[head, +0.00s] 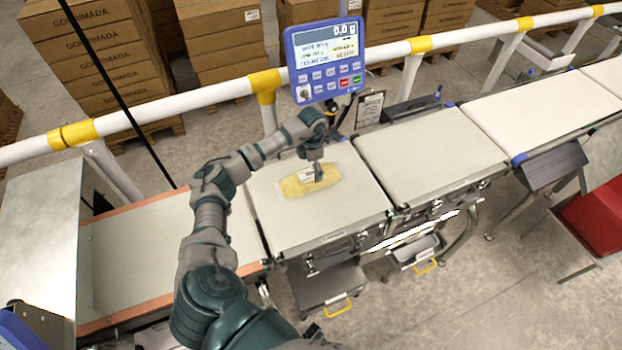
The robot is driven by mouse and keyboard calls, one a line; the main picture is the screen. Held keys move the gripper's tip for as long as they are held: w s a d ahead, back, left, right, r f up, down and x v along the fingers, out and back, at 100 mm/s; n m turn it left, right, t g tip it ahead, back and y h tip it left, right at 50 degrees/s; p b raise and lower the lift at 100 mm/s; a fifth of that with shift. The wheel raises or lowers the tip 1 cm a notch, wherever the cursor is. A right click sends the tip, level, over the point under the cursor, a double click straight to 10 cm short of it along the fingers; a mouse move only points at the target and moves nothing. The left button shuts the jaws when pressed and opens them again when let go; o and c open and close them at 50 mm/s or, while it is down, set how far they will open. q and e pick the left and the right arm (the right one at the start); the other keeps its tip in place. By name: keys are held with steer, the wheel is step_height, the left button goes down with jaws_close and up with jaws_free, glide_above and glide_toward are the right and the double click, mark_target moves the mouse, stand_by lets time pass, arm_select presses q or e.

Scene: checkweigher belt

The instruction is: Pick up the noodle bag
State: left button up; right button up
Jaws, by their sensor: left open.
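The noodle bag (296,187) is a flat, yellowish clear pack with a white label, lying on the pale belt section (284,228) left of centre. My left gripper (318,176) points down over the right part of the bag, beside the label. Its jaws are open, and they hide a small part of the bag. I cannot tell whether the fingertips touch the bag. My right gripper is not in view.
A blue control panel (326,60) stands behind the belt near my left wrist. A white and yellow rail (205,98) runs behind. Empty belt sections (433,152) continue to the right. Stacked cartons (92,55) stand beyond the rail.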

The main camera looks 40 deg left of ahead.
mark_target(311, 174)
arm_select(q)
step_height(311, 174, down, 2)
steer(key=shift+s+f, duration=0.15)
step_height(311, 174, down, 3)
steer(key=shift+a+f+p, duration=0.1)
steer(key=shift+f+p, duration=0.1)
steer(key=shift+p, duration=0.25)
steer(key=shift+f, duration=0.15)
steer(key=c, duration=1.2)
steer(key=shift+c, duration=0.7)
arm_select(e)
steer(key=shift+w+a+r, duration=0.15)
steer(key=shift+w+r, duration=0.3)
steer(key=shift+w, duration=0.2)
